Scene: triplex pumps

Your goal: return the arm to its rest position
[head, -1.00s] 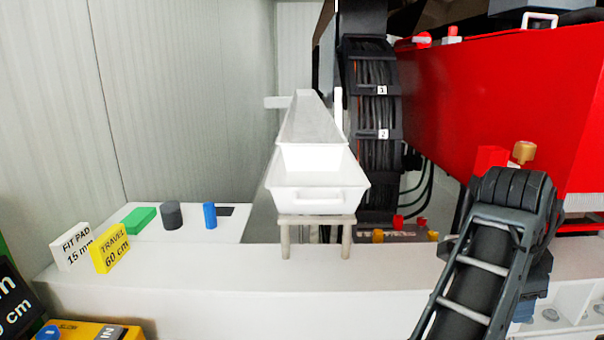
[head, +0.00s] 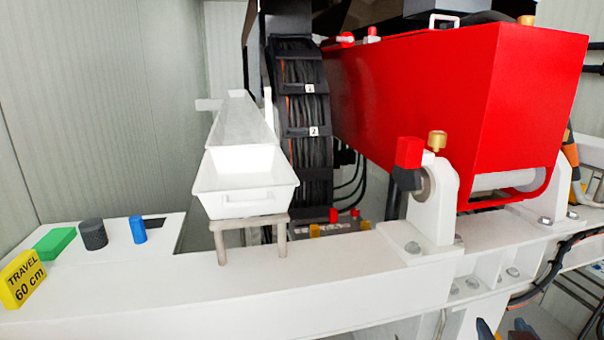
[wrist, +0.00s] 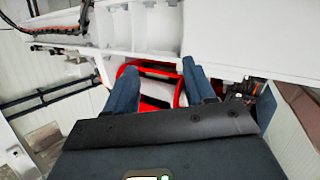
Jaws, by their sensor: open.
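My gripper (wrist: 158,78) shows in the wrist view with its two dark blue fingers apart and nothing between them. Beyond the fingers, a red frame (wrist: 128,75) and white structure show; whether the fingers touch anything is unclear. In the head view, only small dark blue parts at the bottom right edge show, seemingly of my arm or gripper. The rest of my arm is out of that view.
A red housing (head: 430,110) stands over a white beam (head: 330,285). A white bracket (head: 436,200) with a red block rises from the beam. A white tray (head: 247,198) stands on a small stand.

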